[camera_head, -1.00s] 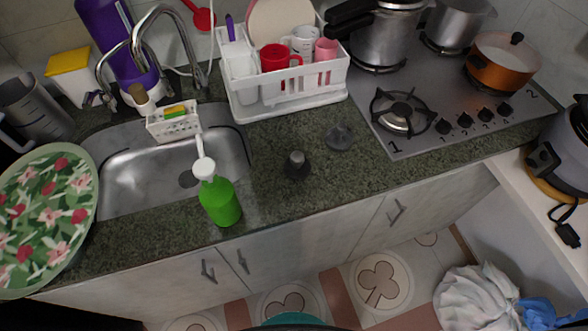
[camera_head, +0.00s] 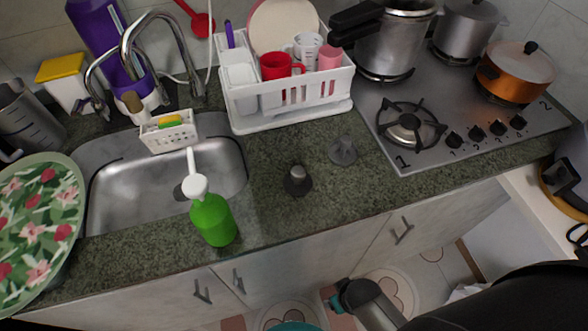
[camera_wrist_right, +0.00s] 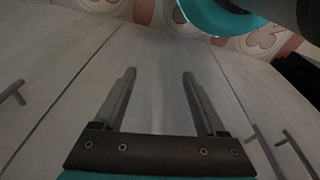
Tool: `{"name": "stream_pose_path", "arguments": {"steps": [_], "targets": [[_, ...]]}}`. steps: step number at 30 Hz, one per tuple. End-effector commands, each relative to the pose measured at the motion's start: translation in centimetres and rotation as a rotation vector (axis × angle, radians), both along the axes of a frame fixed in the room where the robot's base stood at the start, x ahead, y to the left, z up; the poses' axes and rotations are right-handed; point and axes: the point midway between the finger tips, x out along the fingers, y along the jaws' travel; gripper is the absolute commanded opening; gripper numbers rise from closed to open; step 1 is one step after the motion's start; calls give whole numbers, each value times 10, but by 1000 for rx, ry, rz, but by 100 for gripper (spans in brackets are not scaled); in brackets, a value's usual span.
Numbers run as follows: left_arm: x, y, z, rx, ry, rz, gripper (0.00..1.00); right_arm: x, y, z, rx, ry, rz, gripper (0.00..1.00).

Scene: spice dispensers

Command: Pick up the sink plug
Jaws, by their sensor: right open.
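Two small plug-like pieces stand on the green counter right of the sink. One is a dark, round-based piece with a lighter knob (camera_head: 298,180); the other is a grey, wide-based piece with a short knob (camera_head: 342,150). I cannot tell for sure which is the sink plug. My right arm comes in at the lower right of the head view, its wrist below the counter's front edge. In the wrist view my right gripper (camera_wrist_right: 158,85) is open and empty, facing the cabinet doors. My left gripper is not in view.
A green soap bottle (camera_head: 212,218) stands left of the pieces, in front of the metal sink (camera_head: 120,190). A white dish rack (camera_head: 290,110) is behind them, and the gas stove (camera_head: 425,135) is to the right. The counter around both pieces is clear.

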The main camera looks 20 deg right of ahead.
Motion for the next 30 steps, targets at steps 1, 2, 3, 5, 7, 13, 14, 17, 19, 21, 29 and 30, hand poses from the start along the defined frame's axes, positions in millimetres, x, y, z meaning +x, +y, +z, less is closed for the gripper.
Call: {"name": "stream_pose_path", "arguments": {"steps": [1, 2, 3, 5, 7, 13, 14, 17, 19, 21, 29, 30], "targets": [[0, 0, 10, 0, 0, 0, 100, 10, 1, 26, 2, -13, -2, 74], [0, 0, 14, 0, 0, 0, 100, 15, 2, 38, 2, -19, -3, 74], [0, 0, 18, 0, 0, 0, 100, 21, 3, 54, 3, -26, -4, 74], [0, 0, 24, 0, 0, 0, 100, 29, 4, 79, 4, -36, -6, 74], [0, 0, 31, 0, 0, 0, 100, 37, 5, 109, 6, -47, -8, 74], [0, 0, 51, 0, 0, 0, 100, 51, 7, 194, 11, -81, -5, 74], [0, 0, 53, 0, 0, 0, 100, 53, 8, 206, 12, -85, -1, 74], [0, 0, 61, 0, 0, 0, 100, 58, 12, 244, 21, -104, 23, 74], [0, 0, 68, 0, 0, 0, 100, 64, 19, 273, 32, -124, 60, 74], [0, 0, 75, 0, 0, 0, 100, 74, 33, 307, 54, -153, 144, 74], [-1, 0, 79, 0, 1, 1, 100, 112, 93, 354, 101, -223, 605, 74], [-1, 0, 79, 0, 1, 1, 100, 117, 101, 358, 101, -232, 680, 74]]}}
